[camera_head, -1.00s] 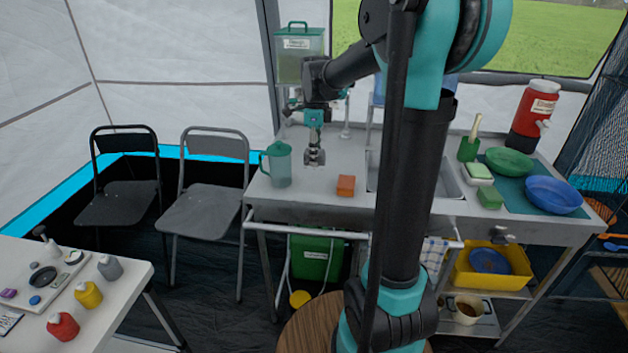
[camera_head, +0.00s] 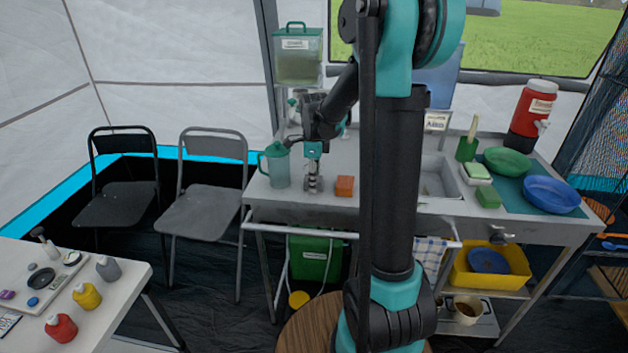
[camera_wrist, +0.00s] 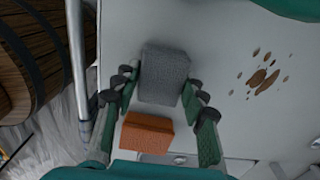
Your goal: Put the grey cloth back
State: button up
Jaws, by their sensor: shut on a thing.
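The grey cloth (camera_wrist: 164,76) shows in the wrist view as a folded, block-like grey piece between the two fingers of my gripper (camera_wrist: 158,92). My gripper is shut on it. In the head view my gripper (camera_head: 313,187) points down, low over the left front part of the metal counter (camera_head: 342,206), between the teal pitcher and the orange block. The cloth is too small there to make out clearly. I cannot tell whether its underside touches the counter.
An orange block (camera_head: 345,186) sits just right of my gripper, and the teal pitcher (camera_head: 277,166) stands close on its left. Brown specks (camera_wrist: 262,78) lie on the counter. A front rail (camera_head: 300,231) runs along the counter edge; a checked towel (camera_head: 431,255) hangs right. The sink (camera_head: 437,178) is farther right.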

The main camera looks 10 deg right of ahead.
jog(key=shift+f, duration=0.1)
jog(key=o, duration=1.1)
notch_tip(320, 180, up, 12)
jog(key=s+d+f+n+t, duration=0.1)
jog(key=s+f+n, duration=0.4)
jog(key=s+n, duration=0.2)
jog(key=s+d+f+n+t, duration=0.1)
jog(key=s+f+n, duration=0.5)
jog(key=s+n, duration=0.1)
jog(key=s+d+f+n+t, duration=0.2)
jog(key=s+f+n, duration=0.3)
jog(key=s+n, duration=0.2)
jog(key=shift+s+f+n, duration=0.15)
jog(key=shift+s+n, duration=0.15)
jog(key=shift+s, duration=0.2)
